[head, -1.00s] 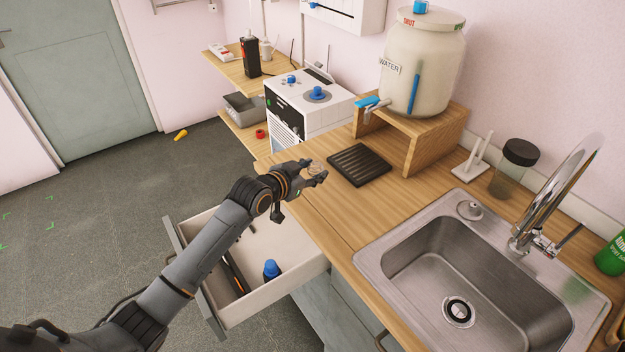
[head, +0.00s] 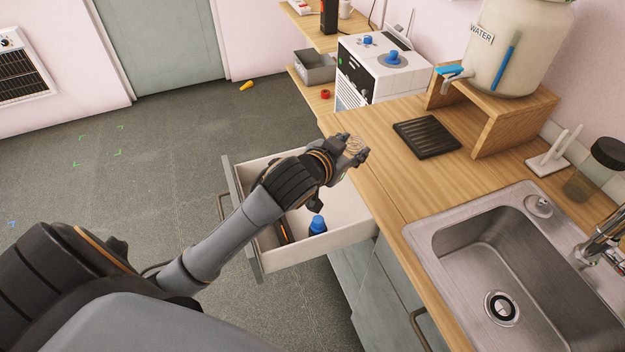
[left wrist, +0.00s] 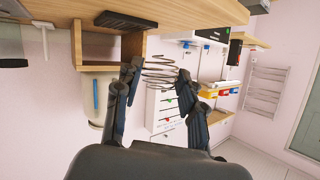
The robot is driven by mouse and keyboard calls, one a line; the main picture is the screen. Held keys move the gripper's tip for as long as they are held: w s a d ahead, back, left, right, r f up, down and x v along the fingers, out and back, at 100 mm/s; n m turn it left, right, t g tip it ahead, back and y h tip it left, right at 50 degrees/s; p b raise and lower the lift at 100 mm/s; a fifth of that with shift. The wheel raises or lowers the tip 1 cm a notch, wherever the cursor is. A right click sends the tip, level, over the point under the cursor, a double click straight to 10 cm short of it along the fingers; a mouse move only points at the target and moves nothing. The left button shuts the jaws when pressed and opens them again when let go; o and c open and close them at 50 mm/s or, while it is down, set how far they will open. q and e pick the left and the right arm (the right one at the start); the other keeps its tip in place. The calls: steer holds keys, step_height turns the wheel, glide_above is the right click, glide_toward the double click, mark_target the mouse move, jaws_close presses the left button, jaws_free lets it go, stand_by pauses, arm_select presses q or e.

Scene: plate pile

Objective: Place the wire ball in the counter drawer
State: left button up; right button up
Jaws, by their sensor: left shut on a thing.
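My left gripper (head: 352,155) is shut on the wire ball (head: 353,146), a small open coil of thin wire. In the head view they are over the counter's left edge, beside the open drawer. In the left wrist view the wire ball (left wrist: 160,72) sits between the two fingers (left wrist: 158,90). The counter drawer (head: 345,236) is pulled out below and left of the gripper. A blue-capped item (head: 317,225) and a dark long item (head: 282,232) lie in it. My forearm hides part of the drawer. My right gripper is not in view.
The wooden counter (head: 385,170) carries a black ribbed mat (head: 427,137), a wooden stand (head: 500,115) under a water jar (head: 510,50), and a steel sink (head: 480,240). A white appliance (head: 385,65) stands beyond. Open floor lies left of the drawer.

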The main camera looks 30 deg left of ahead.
arm_select(q)
steer(key=s+a+f+n+g+y+b, duration=0.1)
steer(key=s+a+f+n+g+y, duration=0.3)
steer(key=n+y, duration=0.3)
steer(key=s+a+f+n+g+y+b, duration=0.2)
steer(key=s+a+n+g+y, duration=0.1)
steer(key=a+n+g+y, duration=0.25)
steer(key=shift+n+t+y, duration=0.45)
steer(key=shift+n, duration=0.4)
steer(key=w+a+f, duration=0.2)
steer(key=w+f, duration=0.1)
steer(key=f, duration=0.1)
steer(key=w+a+f+p, duration=0.1)
steer(key=w+a+f, duration=0.2)
steer(key=w+f, duration=0.1)
steer(key=w+a+f, duration=0.2)
steer(key=w+f, duration=0.2)
steer(key=shift+a+f+p, duration=0.25)
steer(key=shift+f+p, duration=0.05)
steer(key=shift+f, duration=0.05)
steer(key=shift+f, duration=0.1)
steer(key=shift+f+b, duration=0.55)
steer(key=shift+b, duration=0.2)
